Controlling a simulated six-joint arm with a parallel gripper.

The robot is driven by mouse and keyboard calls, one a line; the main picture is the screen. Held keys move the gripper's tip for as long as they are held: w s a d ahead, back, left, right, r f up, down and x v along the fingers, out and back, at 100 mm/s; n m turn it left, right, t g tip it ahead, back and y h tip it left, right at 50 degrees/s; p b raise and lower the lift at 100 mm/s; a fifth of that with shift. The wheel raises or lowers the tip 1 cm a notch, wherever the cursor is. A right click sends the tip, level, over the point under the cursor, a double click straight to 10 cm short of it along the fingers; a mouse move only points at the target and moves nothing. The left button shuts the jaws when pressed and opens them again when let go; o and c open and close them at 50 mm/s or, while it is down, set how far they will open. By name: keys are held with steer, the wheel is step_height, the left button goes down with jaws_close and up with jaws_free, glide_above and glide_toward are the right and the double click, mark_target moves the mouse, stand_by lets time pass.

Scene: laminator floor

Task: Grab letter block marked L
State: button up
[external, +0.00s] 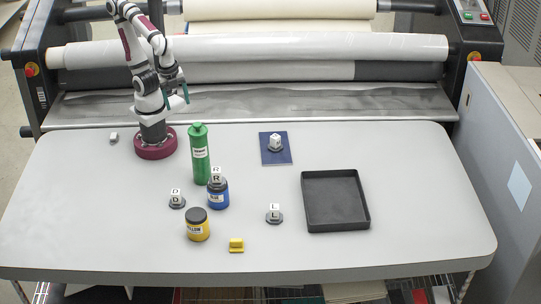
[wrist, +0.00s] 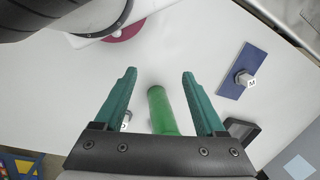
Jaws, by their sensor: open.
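The block marked L (external: 274,208) is a small white cube on a dark round base, standing on the table left of the black tray. I do not see it in the wrist view. My gripper (external: 178,98) is open and empty, raised above the table's back left, far from the L block. In the wrist view its two green fingers (wrist: 158,72) are spread apart, with the green bottle (wrist: 162,112) showing below and between them.
A D block (external: 176,193), an R block (external: 216,174) on a blue jar (external: 217,196), a yellow jar (external: 198,226) and the green bottle (external: 199,160) stand left of L. An M block (wrist: 246,79) sits on a blue pad (external: 284,157). The black tray (external: 334,228) is right.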

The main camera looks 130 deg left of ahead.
step_height(320, 180, up, 6)
steer(key=f, duration=0.1)
steer(key=w+d+m+h, duration=0.1)
steer(key=w+h, duration=0.1)
steer(key=w, duration=0.2)
steer(key=w+d+r+h, duration=0.1)
steer(key=w+d+h, duration=0.1)
steer(key=w, duration=0.3)
steer(key=w+d+m+h, duration=0.1)
steer(key=w+d+h, duration=0.1)
steer(key=w, duration=0.3)
steer(key=shift+w+r+m+h, duration=0.25)
steer(key=shift+m+h, duration=0.05)
steer(key=shift+h, duration=0.2)
steer(key=w+a+t+h, duration=0.3)
steer(key=w, duration=0.8)
steer(key=w+a+f+m+t+h, duration=0.1)
steer(key=w+a+t+h, duration=0.1)
steer(key=w+a+t, duration=0.5)
glide_toward(274, 205)
steer(key=shift+g, duration=0.4)
steer(key=x, duration=1.1)
steer(key=shift+w+a+f, duration=0.1)
steer(key=shift+w+f, duration=0.15)
steer(key=shift+f, duration=0.05)
jaws_close()
